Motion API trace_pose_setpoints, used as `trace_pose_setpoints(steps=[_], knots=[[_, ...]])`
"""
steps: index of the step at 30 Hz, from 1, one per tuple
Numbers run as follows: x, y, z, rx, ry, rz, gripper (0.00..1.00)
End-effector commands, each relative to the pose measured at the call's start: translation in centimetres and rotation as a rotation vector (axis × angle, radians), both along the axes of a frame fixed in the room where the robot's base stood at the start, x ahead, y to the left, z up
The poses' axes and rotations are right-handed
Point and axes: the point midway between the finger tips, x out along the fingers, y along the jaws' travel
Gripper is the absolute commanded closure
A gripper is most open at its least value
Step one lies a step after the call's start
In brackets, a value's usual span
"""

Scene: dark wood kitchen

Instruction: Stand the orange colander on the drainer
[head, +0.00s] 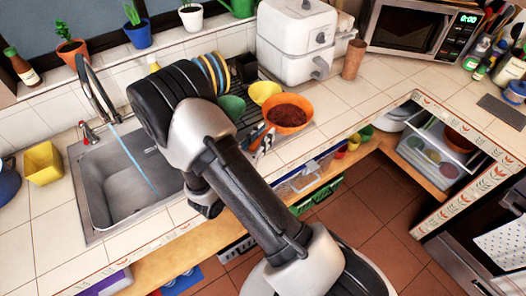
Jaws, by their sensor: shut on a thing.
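The orange colander (291,112) is right of my arm, tilted with its open side up and its dark reddish-brown inside showing. My gripper (264,139) is at its left front edge, shut on it; the arm partly hides the jaws. The dark drainer (247,120) lies behind and left of the colander, partly covered by my arm. It bears several upright plates (215,72), a green bowl (231,104) and a yellow bowl (264,91). I cannot tell whether the colander touches the drainer or the counter.
A white air fryer (296,38) stands behind the colander, with a brown cup (354,60) to its right. The sink (125,185) with running water is left of my arm. A microwave (424,28) stands at the back right. The counter right of the colander is clear.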

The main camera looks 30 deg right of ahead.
Motion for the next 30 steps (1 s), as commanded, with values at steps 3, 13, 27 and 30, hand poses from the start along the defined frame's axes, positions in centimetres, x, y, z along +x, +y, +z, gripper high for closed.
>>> trace_pose_setpoints(steps=[3,13,27,30], knots=[[0.0,0.0,-1.3,-0.002,-0.002,0.000,1.00],[0.0,0.0,-4.9,-0.003,-0.001,0.001,1.00],[0.0,0.0,-6.2,-0.002,-0.003,0.001,1.00],[0.0,0.0,-6.1,0.000,-0.001,0.001,0.74]])
